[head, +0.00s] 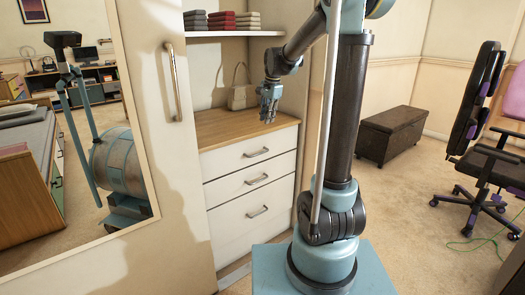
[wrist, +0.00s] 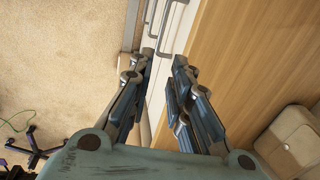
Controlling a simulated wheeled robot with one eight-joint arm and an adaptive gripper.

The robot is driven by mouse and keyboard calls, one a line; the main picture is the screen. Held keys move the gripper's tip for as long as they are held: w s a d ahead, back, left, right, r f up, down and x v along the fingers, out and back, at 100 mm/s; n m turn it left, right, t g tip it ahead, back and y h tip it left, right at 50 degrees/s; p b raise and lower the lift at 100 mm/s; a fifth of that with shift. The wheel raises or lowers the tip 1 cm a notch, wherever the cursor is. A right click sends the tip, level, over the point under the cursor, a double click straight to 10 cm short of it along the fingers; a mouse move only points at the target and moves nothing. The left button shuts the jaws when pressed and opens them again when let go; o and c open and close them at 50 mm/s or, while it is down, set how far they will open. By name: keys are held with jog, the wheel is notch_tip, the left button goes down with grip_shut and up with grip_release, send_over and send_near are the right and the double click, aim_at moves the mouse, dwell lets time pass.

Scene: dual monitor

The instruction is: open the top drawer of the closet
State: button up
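The closet holds a white chest with three drawers under a wooden top (head: 225,122). The top drawer (head: 225,162) is shut, and its metal bar handle (head: 256,153) is clear of my gripper. My gripper (head: 268,118) is above the wooden top, near its front right part, pointing down. In the wrist view my gripper (wrist: 164,56) has its fingers apart with nothing held between them. White drawer fronts and bar handles (wrist: 166,22) show between and beyond the fingertips. The wooden top also shows in the wrist view (wrist: 245,65). Which handle is the top one is unclear there.
A beige handbag (head: 240,95) stands on the wooden top. A shelf (head: 225,33) with folded cloths is above it. A mirrored door (head: 165,190) stands open at left. A dark chest (head: 391,133) and an office chair (head: 485,150) are at right. Carpet before the drawers is partly clear.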

aim_at(263, 152)
jog(key=w+f, duration=0.1)
jog(key=f, duration=0.4)
jog(key=w+a+f, duration=0.1)
jog(key=f, duration=0.5)
jog(key=a+f, duration=0.1)
jog(key=f, duration=0.5)
jog(key=shift+w+f, duration=0.1)
jog(key=shift+w, duration=0.3)
grip_shut()
